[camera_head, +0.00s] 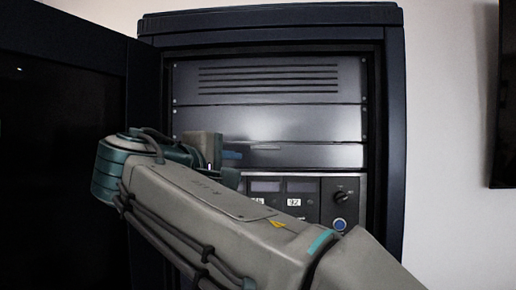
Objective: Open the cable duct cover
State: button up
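No part that I can surely name as the cable duct cover shows. A dark rack cabinet (397,130) stands ahead with its front open. It holds a vented grey panel (265,97) at the top and plain grey panels (290,122) below. My grey and teal arm reaches up from the lower right across the cabinet's left side. My gripper is at the arm's far end, near the panels, largely hidden by the wrist. A small brownish-grey block shows there, but I cannot tell whether it is a finger or something else. The fingertips and anything between them are not visible.
A dark cabinet door (62,150) stands open on the left. A control panel (313,210) with two displays, a black knob (340,197) and a blue button (340,224) sits below the panels, partly behind my arm. A dark screen-like object (503,110) hangs on the right wall.

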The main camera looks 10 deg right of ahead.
aim_at(264, 148)
jog(key=shift+h, duration=0.4)
jog(key=w+d+r+p, duration=0.1)
jog(key=w+d, duration=0.1)
jog(key=w, duration=0.1)
jog(key=w+d+r+p, duration=0.1)
jog(key=w+d+p, duration=0.1)
jog(key=w+d, duration=0.1)
jog(key=w+d+r+p, duration=0.1)
jog(key=w+d, duration=0.2)
jog(key=w, duration=0.1)
